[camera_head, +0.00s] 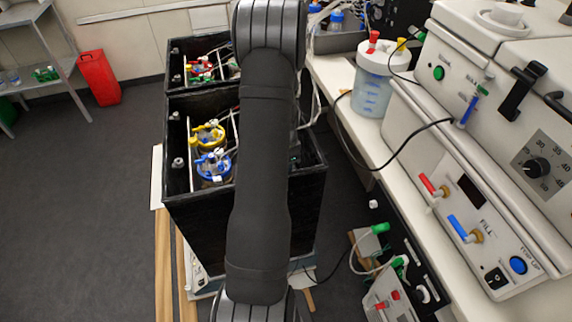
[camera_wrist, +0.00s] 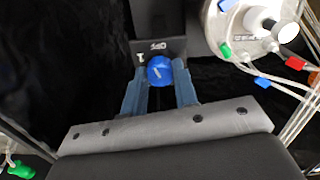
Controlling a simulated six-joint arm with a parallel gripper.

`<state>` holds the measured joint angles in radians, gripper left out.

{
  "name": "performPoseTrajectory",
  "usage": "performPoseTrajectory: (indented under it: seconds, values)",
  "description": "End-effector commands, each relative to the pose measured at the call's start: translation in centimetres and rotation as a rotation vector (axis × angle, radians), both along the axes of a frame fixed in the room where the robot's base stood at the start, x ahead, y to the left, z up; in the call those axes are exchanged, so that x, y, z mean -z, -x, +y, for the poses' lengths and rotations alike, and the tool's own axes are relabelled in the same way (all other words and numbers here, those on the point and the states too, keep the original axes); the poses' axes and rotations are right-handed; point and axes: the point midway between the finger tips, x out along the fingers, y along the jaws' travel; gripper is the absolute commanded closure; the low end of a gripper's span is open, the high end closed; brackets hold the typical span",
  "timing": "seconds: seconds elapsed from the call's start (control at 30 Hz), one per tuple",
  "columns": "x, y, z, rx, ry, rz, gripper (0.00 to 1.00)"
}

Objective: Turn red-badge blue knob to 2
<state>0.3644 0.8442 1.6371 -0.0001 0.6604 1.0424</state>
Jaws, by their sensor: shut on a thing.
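The blue knob (camera_wrist: 160,72) shows in the wrist view on a dark panel (camera_wrist: 172,47), with a short, slanted white mark on its face. White lettering that seems to read OFF, upside down, sits just above the knob. A small white mark, perhaps a 1, lies to its upper left. No 2 and no red badge can be made out. My gripper (camera_wrist: 160,82) is shut on the knob, one blue-grey finger on each side. In the head view my arm hides the gripper and this knob.
Black open boxes (camera_head: 180,105) hold vessels with yellow and blue rings (camera_head: 214,166). A white-lidded vessel with tubes (camera_wrist: 250,30) is close to the right of my gripper in the wrist view. A bench with white instruments (camera_head: 500,210) is at the right; open floor lies left.

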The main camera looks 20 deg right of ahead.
Motion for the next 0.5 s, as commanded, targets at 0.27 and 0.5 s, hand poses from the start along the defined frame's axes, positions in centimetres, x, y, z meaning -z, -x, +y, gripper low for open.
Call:
performPoseTrajectory:
  seconds: [0.27, 0.5]
  values:
    - [-0.06, 0.00, -0.03, -0.261, 0.001, -0.001, 0.96]
    - [-0.06, 0.02, -0.04, -0.488, 0.001, -0.001, 0.96]
